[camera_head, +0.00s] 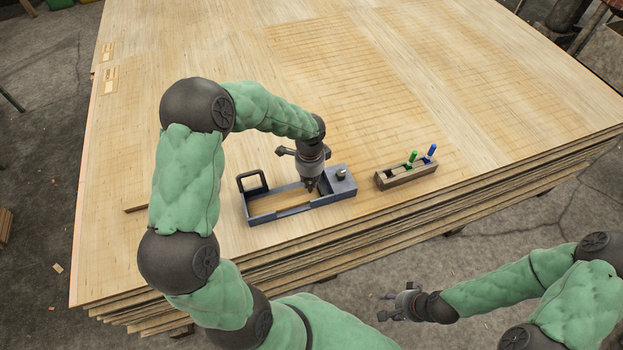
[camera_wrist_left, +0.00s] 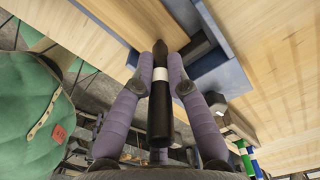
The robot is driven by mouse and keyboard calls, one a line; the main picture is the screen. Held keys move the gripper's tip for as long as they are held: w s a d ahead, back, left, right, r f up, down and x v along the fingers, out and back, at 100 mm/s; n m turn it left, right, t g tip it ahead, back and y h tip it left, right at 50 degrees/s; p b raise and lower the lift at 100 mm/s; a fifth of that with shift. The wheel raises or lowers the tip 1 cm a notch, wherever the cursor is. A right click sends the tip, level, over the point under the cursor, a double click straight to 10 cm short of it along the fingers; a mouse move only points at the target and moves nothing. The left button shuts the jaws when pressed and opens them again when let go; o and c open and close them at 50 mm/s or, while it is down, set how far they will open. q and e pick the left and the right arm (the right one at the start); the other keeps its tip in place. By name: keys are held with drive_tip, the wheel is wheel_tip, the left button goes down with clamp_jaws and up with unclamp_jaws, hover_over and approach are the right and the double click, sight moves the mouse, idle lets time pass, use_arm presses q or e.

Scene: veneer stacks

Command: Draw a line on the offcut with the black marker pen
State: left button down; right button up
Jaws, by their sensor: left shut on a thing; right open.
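My left gripper (camera_head: 312,187) is shut on the black marker pen (camera_wrist_left: 160,115), which has a white band and points away from the wrist between the two fingers. The gripper is over the right part of a blue-grey tray (camera_head: 262,215). A flat wooden piece (camera_head: 280,203), apparently the offcut, lies inside the tray. The pen tip overlaps the wood in the left wrist view; I cannot tell whether it touches. No line can be made out on the wood. My right gripper (camera_head: 399,304) is open and empty, off the front of the stack.
A wooden pen block (camera_head: 405,176) with a green pen (camera_head: 412,157) and a blue pen (camera_head: 431,151) stands right of the tray. Both rest on a large veneer stack (camera_head: 450,90), mostly clear behind them. A small wood strip (camera_head: 136,208) lies left, partly behind my arm.

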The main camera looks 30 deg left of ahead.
use_arm(q)
drive_tip(key=shift+s+a, duration=0.45)
drive_tip(key=shift+s, duration=0.05)
drive_tip(key=shift+s+a, duration=0.25)
drive_tip(key=shift+s, duration=0.05)
drive_tip(key=shift+s+a+p, duration=0.45)
drive_tip(key=shift+s+a, duration=0.05)
drive_tip(key=shift+s, duration=0.1)
drive_tip(key=shift+s+a, duration=0.1)
drive_tip(key=shift+s, duration=0.05)
idle(0.6)
drive_tip(key=shift+s+a, duration=0.6)
drive_tip(key=shift+s, duration=0.05)
drive_tip(key=shift+s+a+p, duration=0.15)
drive_tip(key=shift+p, duration=0.15)
drive_tip(key=shift+s+a, duration=0.5)
drive_tip(key=shift+s, duration=0.15)
idle(0.4)
drive_tip(key=shift+s+a, duration=0.1)
drive_tip(key=shift+a, duration=0.05)
